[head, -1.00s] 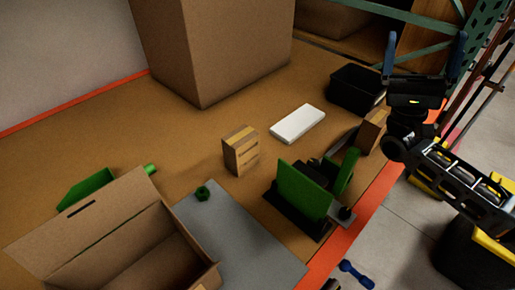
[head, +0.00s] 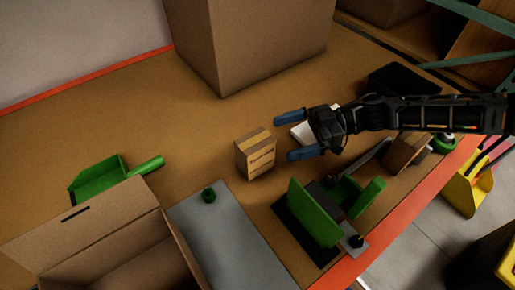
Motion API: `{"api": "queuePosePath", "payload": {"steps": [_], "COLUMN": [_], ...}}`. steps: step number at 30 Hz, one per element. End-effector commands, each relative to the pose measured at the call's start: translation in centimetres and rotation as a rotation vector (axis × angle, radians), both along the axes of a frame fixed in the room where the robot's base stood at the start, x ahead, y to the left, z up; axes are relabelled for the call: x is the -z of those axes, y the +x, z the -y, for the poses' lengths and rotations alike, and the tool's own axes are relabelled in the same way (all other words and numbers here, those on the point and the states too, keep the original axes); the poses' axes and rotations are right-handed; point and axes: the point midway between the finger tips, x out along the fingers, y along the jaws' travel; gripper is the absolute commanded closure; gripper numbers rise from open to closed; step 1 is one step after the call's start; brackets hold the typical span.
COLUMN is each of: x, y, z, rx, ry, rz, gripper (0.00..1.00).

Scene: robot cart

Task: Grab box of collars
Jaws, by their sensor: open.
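A small cardboard box (head: 255,155) with lighter tape and label bands stands upright on the brown worktop, near the middle of the head view. No readable text shows on it, so I cannot tell if it holds collars. My gripper (head: 281,136) reaches in from the right, its two blue fingers spread and pointing left at the small box. The fingertips are just right of the box, with nothing between them. I cannot tell their exact height. A second small cardboard box (head: 405,151) lies tilted at the right edge, partly under my arm.
A green fixture on a black base (head: 316,222) stands in front of the gripper. A white item (head: 301,133) is partly hidden behind it. A large carton (head: 250,45), open carton (head: 95,230), green scoop (head: 100,178), grey plate (head: 225,240) and black bin (head: 400,78) surround it.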

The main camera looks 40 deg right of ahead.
Motion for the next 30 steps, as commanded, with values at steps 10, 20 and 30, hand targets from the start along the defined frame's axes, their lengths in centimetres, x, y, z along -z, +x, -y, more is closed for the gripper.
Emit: {"api": "queuePosePath", "payload": {"steps": [10,20,30], "x": [-0.1,0.5,0.5], "y": [1.6,2.9,2.8], "z": [-3.0,-5.7,-5.6], "rx": [-0.001,0.001,0.001], "ry": [0.005,0.004,0.006], "rz": [-0.002,-0.003,-0.003], "gripper": [0.00,0.00,0.21]}}
